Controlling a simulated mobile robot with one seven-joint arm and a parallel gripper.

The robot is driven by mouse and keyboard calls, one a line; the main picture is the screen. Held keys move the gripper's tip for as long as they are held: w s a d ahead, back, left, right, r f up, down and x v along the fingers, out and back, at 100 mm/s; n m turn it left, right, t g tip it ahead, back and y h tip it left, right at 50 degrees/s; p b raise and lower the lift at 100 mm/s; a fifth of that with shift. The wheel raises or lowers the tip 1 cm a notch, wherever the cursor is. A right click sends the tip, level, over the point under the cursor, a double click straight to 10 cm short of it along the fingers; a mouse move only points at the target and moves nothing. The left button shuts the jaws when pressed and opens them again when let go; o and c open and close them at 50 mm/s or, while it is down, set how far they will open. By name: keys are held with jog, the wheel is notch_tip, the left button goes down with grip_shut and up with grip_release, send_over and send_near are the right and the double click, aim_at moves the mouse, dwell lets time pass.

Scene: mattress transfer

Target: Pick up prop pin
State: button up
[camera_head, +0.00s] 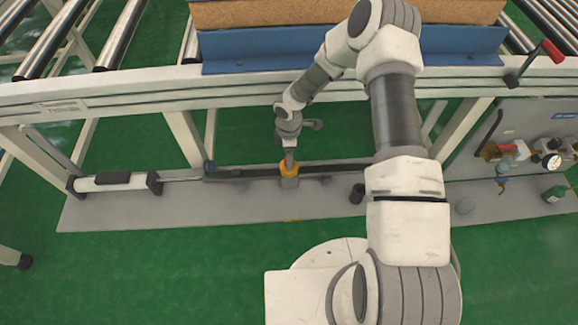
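My arm reaches from the lower right up and over to the left, and my gripper (290,155) points down at the grey lower shelf of the frame. Just below its tip is a small yellow piece (289,168) on a grey block, at a dark bar (240,173) that runs along the shelf. The gripper overlaps the yellow piece in the picture; I cannot tell whether they touch. The fingers are too small to show whether they are open or shut. No prop pin can be clearly told apart here; a pin may be hidden by the gripper or the yellow piece.
A white cylinder (107,184) with dark end mounts lies at the shelf's left. A short black cylinder (357,193) stands right of the gripper. The white frame rail (150,93) crosses above. A red-handled lever (551,51) and a gauge panel (510,125) are at right.

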notch_tip(320, 180, down, 3)
jog(key=shift+r, duration=0.1)
jog(key=shift+c, duration=0.2)
jog(key=shift+r, duration=0.1)
grip_shut()
